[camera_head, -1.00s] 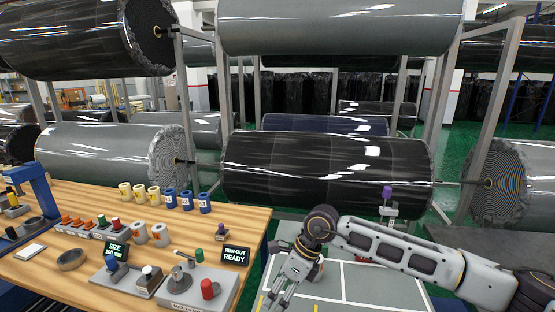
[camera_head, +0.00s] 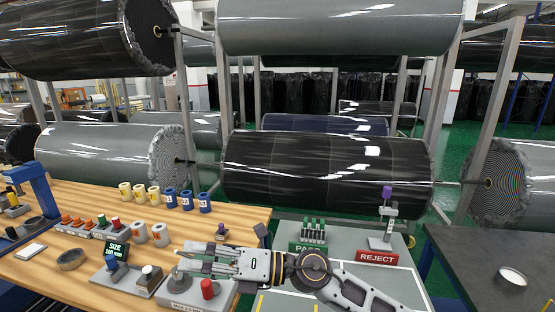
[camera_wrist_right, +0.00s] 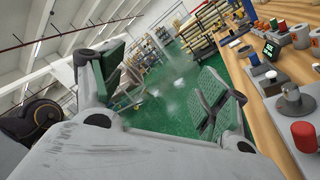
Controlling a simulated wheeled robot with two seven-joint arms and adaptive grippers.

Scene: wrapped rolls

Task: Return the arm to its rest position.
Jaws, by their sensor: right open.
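My right gripper (camera_head: 195,261) points left over the right part of the wooden bench, with its arm coming in from the lower right. Its fingers are spread and nothing is between them. In the right wrist view the two green-padded fingers (camera_wrist_right: 160,88) stand wide apart with only the floor and shelves behind. The gripper covers part of the control box with the red knob (camera_head: 208,289). My left arm does not show.
The wooden bench (camera_head: 50,240) holds a size display (camera_head: 115,251), knobs and several small rolls. A grey station with PASS (camera_head: 307,248) and REJECT (camera_head: 377,257) signs stands right of it. A dark table (camera_head: 470,260) is at the right. Large wrapped rolls (camera_head: 325,168) hang behind.

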